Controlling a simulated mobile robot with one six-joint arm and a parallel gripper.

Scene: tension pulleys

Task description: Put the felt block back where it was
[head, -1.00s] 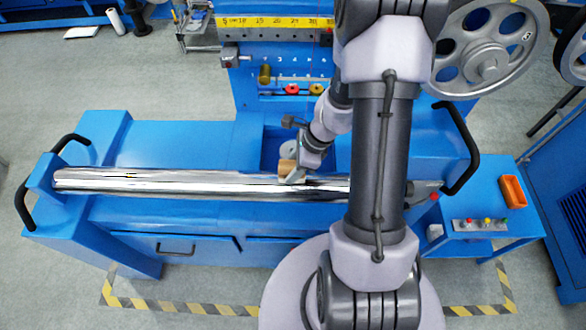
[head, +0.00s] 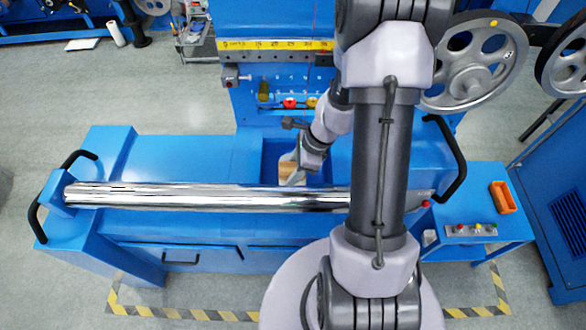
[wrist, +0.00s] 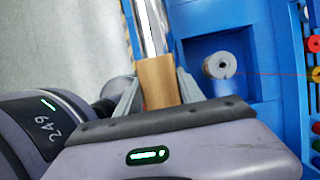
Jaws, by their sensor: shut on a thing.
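The felt block (wrist: 158,84) is a tan block held between the two fingers of my gripper (wrist: 157,90). In the head view the block (head: 288,173) shows just behind the shiny long roller (head: 200,196), over the blue recess (head: 318,177). My gripper (head: 293,172) is shut on it and partly hides it. In the wrist view the roller (wrist: 150,28) runs up beyond the block; I cannot tell whether they touch.
A grey slotted cylinder (wrist: 220,66) stands in the recess, right of the block in the wrist view. Coloured knobs (head: 290,103) line the back panel. Spoked pulleys (head: 472,62) hang at right. An orange bin (head: 502,198) sits on the right side table.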

